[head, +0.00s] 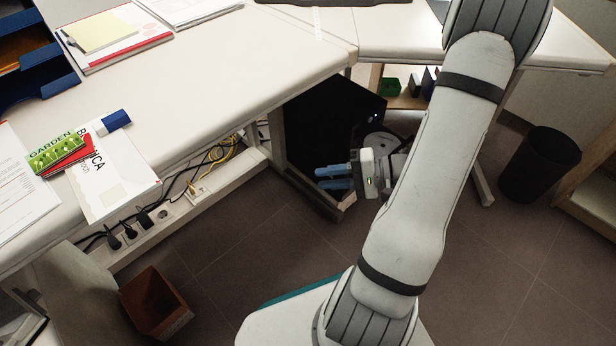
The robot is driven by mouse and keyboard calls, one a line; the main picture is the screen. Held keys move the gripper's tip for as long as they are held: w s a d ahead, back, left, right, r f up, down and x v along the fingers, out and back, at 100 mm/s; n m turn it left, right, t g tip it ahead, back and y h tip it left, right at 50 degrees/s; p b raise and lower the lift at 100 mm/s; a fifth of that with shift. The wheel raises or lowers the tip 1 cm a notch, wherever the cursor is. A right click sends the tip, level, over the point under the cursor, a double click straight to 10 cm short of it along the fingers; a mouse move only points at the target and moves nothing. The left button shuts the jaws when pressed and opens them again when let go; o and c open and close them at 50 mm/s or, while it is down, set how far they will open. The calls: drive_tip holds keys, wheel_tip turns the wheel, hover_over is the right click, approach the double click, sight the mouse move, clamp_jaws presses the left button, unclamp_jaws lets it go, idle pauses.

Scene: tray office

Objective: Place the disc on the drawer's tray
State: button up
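My arm covers much of the right side of that area.
The white desk (215,75) holds papers, a green box (55,152), a blue eraser-like block (113,121) and blue trays (35,60). Cables (215,155) hang beneath it. A brown bin (155,300) and a black bin (540,165) stand on the floor.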

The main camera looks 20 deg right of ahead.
drive_tip(key=s+a+r+n+g+h, duration=0.45)
drive_tip(key=s+a+g+h, duration=0.2)
drive_tip(key=g, duration=0.25)
wheel_tip(320, 180, up, 6)
drive_tip(key=a+n+t+h, duration=0.1)
drive_tip(key=n+t+h, duration=0.2)
drive_tip(key=h, duration=0.4)
drive_tip(key=shift+w+a+t, duration=0.2)
drive_tip(key=shift+w+t, duration=0.1)
drive_tip(key=shift+f, duration=0.1)
